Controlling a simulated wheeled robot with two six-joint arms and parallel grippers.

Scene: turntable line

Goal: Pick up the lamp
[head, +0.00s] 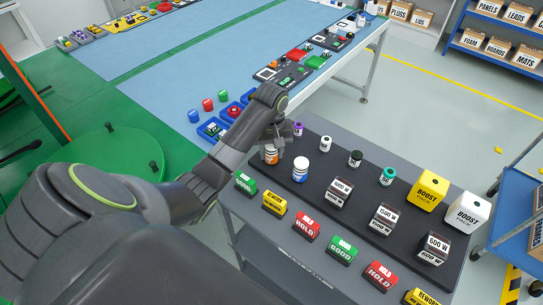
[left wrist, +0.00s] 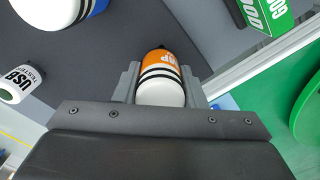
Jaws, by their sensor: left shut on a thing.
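The lamp, an orange and white cylinder with dark bands (left wrist: 161,78), is between the two fingers of my left gripper (left wrist: 160,88) in the left wrist view. Part of its lettering shows. In the head view the lamp (head: 271,156) is at the left end of the dark mat, partly hidden by my left gripper (head: 272,146), which is shut on it from above. Whether the lamp touches the mat I cannot tell. My right gripper is not in view.
A blue and white cylinder (head: 300,169) stands just right of the lamp. A purple-topped one (head: 298,129) is behind. Green GOOD (head: 246,183) and yellow (head: 274,202) blocks line the front edge. Blue trays (head: 212,129) lie on the turntable line at left.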

